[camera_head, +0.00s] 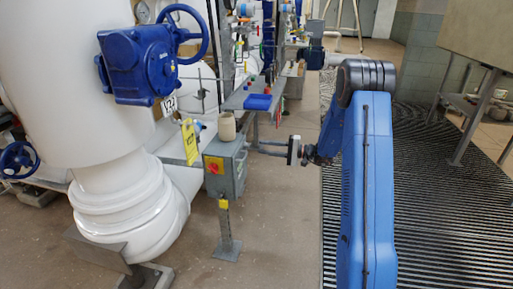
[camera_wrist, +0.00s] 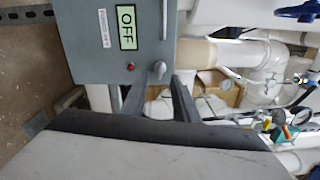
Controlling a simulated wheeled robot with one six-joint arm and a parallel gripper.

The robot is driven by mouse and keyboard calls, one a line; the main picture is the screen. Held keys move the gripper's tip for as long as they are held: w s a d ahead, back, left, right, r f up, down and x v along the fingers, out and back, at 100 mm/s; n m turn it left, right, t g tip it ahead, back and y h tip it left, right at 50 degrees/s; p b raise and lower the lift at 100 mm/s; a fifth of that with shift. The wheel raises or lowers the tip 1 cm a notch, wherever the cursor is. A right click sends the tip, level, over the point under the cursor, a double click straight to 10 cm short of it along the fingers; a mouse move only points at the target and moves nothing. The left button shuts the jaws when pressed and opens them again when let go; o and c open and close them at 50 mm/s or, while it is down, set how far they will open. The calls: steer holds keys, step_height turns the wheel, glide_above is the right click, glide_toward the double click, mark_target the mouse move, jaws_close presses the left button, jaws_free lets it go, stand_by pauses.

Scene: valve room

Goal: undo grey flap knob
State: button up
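A grey box (camera_head: 226,168) stands on a post left of my arm in the head view. In the wrist view its grey face (camera_wrist: 88,48) fills the upper left, with an OFF label and a small red light. A small round grey knob (camera_wrist: 160,69) sits near the face's lower right corner. My gripper (camera_wrist: 160,84) is open, with one dark finger on each side of the knob's line. The knob shows in the gap near the fingertips; I cannot tell if they touch it. In the head view my gripper (camera_head: 263,147) reaches the box's right side, where the knob is hidden.
A large white pipe (camera_head: 115,190) with a blue handwheel valve (camera_head: 140,65) stands left. A yellow tag (camera_head: 190,142) hangs beside the box, and a beige cup (camera_head: 227,126) stands on top. A shelf with a blue bin (camera_head: 257,102) is behind. Grating floor (camera_head: 430,200) lies right.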

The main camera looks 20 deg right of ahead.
steer(key=v, duration=1.1)
steer(key=s+a+r+n+g+h, duration=0.3)
steer(key=s+a+r+g, duration=0.15)
steer(key=s+a, duration=0.55)
steer(key=s+a+r+n+g+h, duration=0.2)
steer(key=s+a+r+g, duration=0.25)
steer(key=s+a, duration=0.55)
steer(key=s+d+n+t+h, duration=0.1)
steer(key=s+d+h, duration=0.1)
steer(key=s, duration=0.6)
steer(key=s+d+r+t+h, duration=0.1)
steer(key=s+d+t+h, duration=0.1)
steer(key=s+h, duration=0.3)
steer(key=s+d+r+n+t+h, duration=0.1)
steer(key=s+d+h, duration=0.1)
steer(key=s, duration=1)
steer(key=shift+s+r+n+t+h, duration=0.2)
steer(key=shift+s+n+t+h, duration=0.15)
steer(key=shift+h, duration=0.45)
steer(key=shift+w+a, duration=0.1)
steer(key=shift+c, duration=0.2)
